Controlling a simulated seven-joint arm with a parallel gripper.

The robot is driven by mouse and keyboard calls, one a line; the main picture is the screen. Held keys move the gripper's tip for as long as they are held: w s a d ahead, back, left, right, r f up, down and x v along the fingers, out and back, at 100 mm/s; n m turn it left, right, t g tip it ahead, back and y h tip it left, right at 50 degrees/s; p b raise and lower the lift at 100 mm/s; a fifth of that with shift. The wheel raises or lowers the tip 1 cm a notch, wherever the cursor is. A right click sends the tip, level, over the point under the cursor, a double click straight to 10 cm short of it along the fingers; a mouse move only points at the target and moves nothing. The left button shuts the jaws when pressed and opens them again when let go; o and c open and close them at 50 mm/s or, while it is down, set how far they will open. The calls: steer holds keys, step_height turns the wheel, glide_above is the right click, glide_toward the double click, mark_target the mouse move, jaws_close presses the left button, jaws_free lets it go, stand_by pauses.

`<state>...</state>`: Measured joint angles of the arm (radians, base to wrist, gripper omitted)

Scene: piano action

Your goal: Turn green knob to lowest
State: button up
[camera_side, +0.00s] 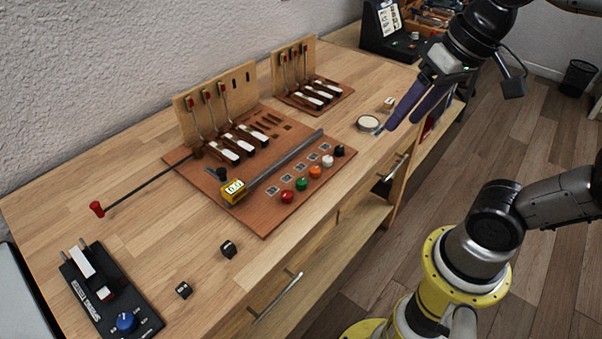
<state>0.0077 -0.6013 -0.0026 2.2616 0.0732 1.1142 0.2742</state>
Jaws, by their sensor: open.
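The green knob (301,184) sits on the brown board of the piano action (262,213), near its front edge. It is in a row between a red knob (287,196) and an orange knob (315,172). A small printed square tile lies behind each knob; the setting of the green knob is too small to read. My gripper (402,125) is open and empty, with long dark purple fingers pointing down and left. It is above the table's right front edge, to the right of the knob row and well apart from the green knob.
A white knob (327,160) and a black knob (339,150) continue the row. A metal bar (285,165) with a yellow display (233,190) lies behind it. A round dial (368,123) stands near my fingers. A control box (108,292) is front left.

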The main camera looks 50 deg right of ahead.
steer(key=w+r+m+g, duration=0.2)
steer(key=w, duration=0.5)
steer(key=m+g+y, duration=0.2)
steer(key=m+g, duration=0.1)
steer(key=g, duration=0.1)
glide_above(301, 180)
steer(key=w+d, duration=0.2)
steer(key=d, duration=0.1)
step_height(301, 180, down, 6)
steer(key=shift+m+g, duration=0.3)
steer(key=shift+g, duration=0.5)
steer(key=w+x, duration=0.1)
steer(key=x, duration=0.5)
steer(key=w+d+f+x, duration=0.1)
steer(key=x, duration=0.5)
steer(key=w+d+x, duration=0.1)
steer(key=x, duration=0.6)
steer(key=shift+w+f, duration=0.25)
steer(key=shift+w, duration=0.1)
jaws_close()
